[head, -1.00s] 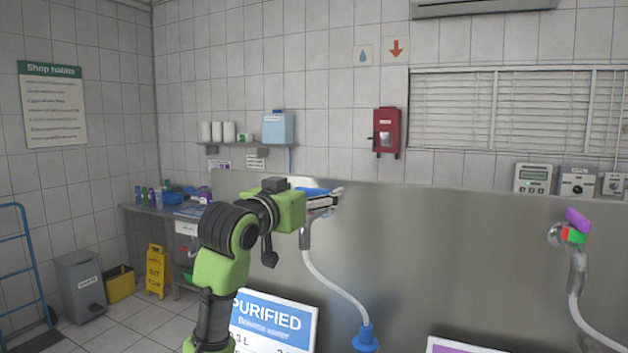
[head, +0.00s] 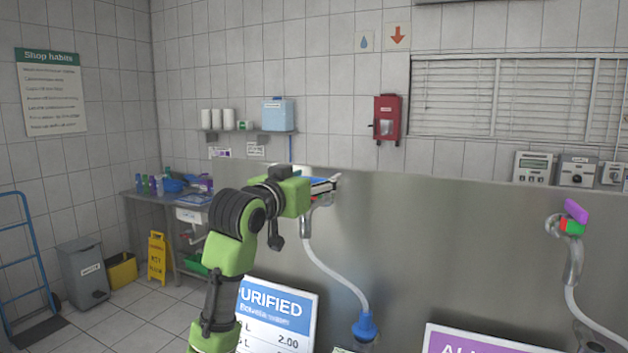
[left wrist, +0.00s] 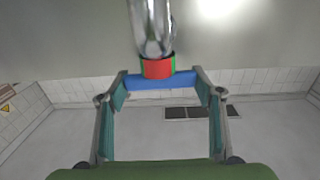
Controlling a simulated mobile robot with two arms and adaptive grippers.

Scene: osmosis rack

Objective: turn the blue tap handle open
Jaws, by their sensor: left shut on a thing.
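The blue tap handle (left wrist: 160,83) lies crosswise between the two fingertips of my left gripper (left wrist: 161,76) in the left wrist view. The gripper is shut on it, with a fingertip at each end. A red and green collar (left wrist: 159,68) sits between the handle and the chrome tap (left wrist: 150,28). In the head view the left gripper (head: 322,185) is at the tap, and its fingers hide most of the handle. A white hose (head: 340,278) runs from this tap down to a blue nozzle (head: 364,326). My right gripper is not in view.
A second tap with a purple handle (head: 575,210) is on the steel panel (head: 450,240) at the right. A "PURIFIED" price sign (head: 278,308) stands below my left arm. A shelf with a blue jug (head: 278,115) is on the wall behind.

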